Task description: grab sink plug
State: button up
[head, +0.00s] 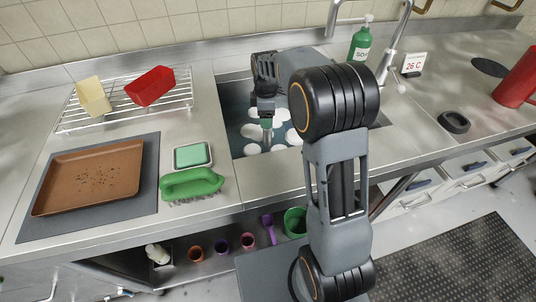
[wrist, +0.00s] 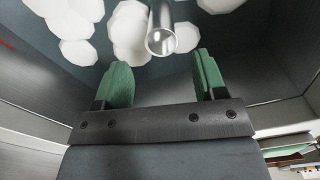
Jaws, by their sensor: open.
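The sink plug appears to be the shiny metal tube (wrist: 162,32), standing up from the sink among white foam patches. Its round top end faces the wrist camera. My gripper (wrist: 163,75) is open, with its two green fingers apart and nothing between them that I can see. The tube is just beyond the fingertips, roughly in line with the gap. In the head view my gripper (head: 266,123) points down into the sink basin (head: 238,112), and a small grey part of the tube (head: 268,137) shows below it. The tube's foot is hidden.
The basin walls are close around my gripper. A green soap bottle (head: 360,45) and a tap (head: 393,50) stand behind the sink. A green brush (head: 191,184), a sponge dish (head: 192,156) and a brown tray (head: 90,178) lie left. A black holder (head: 454,121) is right.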

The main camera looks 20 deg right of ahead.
aim_at(267, 131)
jog(key=shift+s+f, duration=0.1)
jog(key=shift+f, duration=3.5)
grip_shut()
